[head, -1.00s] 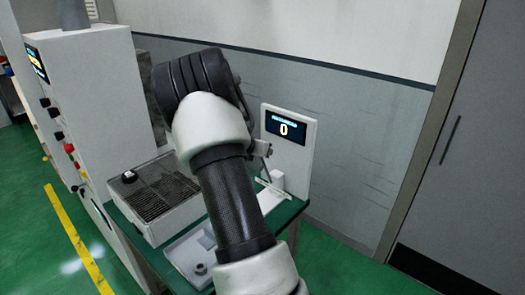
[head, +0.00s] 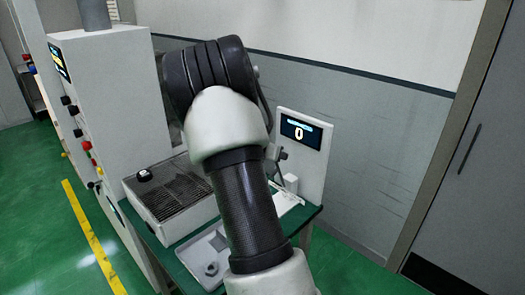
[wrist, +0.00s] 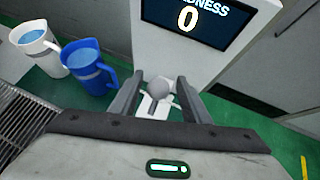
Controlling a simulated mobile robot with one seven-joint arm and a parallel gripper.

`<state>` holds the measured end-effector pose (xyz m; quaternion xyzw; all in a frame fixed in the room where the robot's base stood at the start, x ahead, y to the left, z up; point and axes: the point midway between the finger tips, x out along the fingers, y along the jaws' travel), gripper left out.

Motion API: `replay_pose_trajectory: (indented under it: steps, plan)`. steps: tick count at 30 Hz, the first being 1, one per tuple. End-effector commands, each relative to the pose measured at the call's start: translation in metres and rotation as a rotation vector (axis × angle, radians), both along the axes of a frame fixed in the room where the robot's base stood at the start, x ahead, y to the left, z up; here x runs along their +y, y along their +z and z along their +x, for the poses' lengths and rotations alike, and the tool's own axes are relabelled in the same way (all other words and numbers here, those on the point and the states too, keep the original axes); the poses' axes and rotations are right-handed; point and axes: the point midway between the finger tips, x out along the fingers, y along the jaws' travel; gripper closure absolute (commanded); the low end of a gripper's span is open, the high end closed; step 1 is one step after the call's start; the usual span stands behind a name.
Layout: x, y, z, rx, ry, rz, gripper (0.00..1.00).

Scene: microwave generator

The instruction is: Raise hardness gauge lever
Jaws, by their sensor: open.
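The hardness gauge (head: 313,172) is a pale upright panel on the green table, with a dark screen reading 0. The screen (wrist: 188,17) also shows at the top of the wrist view. In the wrist view, a grey round knob (wrist: 159,89), which looks like the lever's end, sits between the two fingers of my gripper (wrist: 160,78). The fingers are apart, one on each side of the knob, with no clear contact. The lever's shaft is mostly hidden behind the knob. In the head view my arm hides most of the gripper and lever.
A blue jug (wrist: 88,66) and a white jug (wrist: 36,45) stand left of the gripper. A box with a dark grille (head: 172,195) and a pale tray (head: 205,262) share the green table (head: 310,212). A tall white cabinet (head: 115,100) stands left; the wall is close behind.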

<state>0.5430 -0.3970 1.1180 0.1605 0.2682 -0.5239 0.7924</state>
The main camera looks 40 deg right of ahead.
Motion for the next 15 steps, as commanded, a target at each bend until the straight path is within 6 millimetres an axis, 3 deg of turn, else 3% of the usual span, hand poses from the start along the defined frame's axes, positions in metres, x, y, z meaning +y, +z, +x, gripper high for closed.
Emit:
replay_pose_trajectory:
  steps: [6,15]
  plan:
    - [0.043,0.034,-0.017,-0.003,0.003,0.002,0.57]
    - [0.088,0.070,-0.037,-0.002,0.000,0.002,0.57]
